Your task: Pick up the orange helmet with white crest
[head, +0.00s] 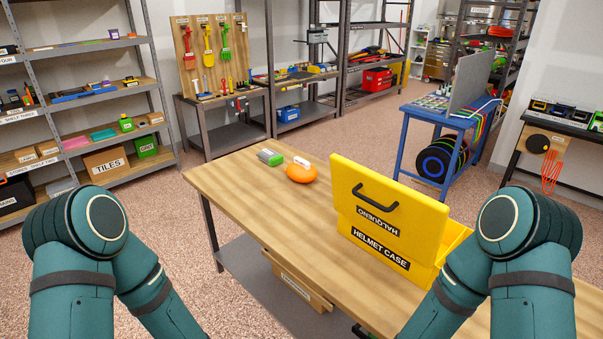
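A small orange rounded object (301,174), which looks like the orange helmet, lies on the wooden workbench (235,190) near its far left end. A small white piece (301,161) shows at its back edge; whether this is its crest or a separate thing I cannot tell. My two teal arms come in at the lower left and lower right. Their forearms run down out of the picture, and neither gripper shows clearly. Nothing touches the orange object.
A yellow helmet case (385,222) with a black handle stands right of the orange object. A grey-and-green item (270,157) lies just left of it. The bench's front left is clear. Shelves, a tool board (211,60) and a blue table (410,130) stand behind.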

